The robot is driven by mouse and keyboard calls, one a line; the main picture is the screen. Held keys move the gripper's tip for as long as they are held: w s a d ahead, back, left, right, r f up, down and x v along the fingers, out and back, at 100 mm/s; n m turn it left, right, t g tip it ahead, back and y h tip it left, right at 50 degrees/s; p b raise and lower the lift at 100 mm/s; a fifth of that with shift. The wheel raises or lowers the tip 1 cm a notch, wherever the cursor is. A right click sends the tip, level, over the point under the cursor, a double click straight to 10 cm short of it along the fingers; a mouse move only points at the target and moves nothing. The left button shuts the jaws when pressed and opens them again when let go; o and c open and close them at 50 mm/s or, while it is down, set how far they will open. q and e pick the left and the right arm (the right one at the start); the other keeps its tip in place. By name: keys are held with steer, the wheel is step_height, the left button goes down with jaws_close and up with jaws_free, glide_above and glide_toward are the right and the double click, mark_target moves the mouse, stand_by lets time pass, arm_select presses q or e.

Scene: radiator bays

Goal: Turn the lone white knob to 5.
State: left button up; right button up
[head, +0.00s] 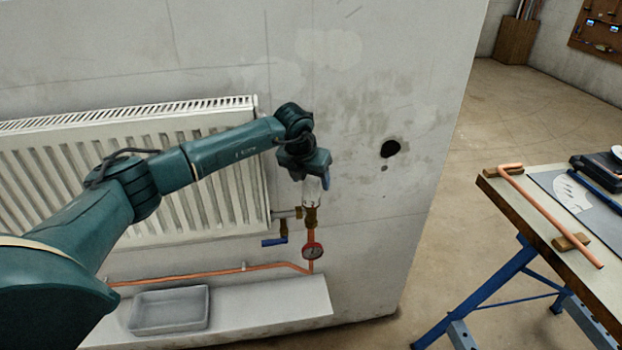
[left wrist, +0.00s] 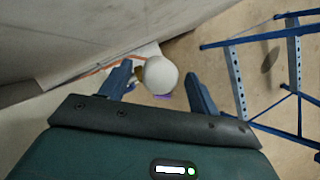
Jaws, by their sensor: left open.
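The white knob (head: 311,193) sits on top of a brass valve body (head: 310,216) at the right end of the radiator. In the left wrist view, the knob (left wrist: 158,76) shows as a round white end. My left gripper (head: 313,178) is open just above the knob in the head view and hides its upper part. In the left wrist view, the fingers of my left gripper (left wrist: 159,84) stand on either side of the knob with a small gap at each side. The scale numbers on the knob cannot be read. My right gripper is out of view.
The radiator (head: 180,132) hangs on the wall behind my left arm. A grey tray (head: 168,327) rests on the ledge. A workbench (head: 530,215) stands at right, with floor between.

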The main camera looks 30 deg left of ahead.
arm_select(q)
steer(key=shift+x, duration=0.8)
steer(key=shift+c, duration=0.3)
steer(key=c, duration=0.9)
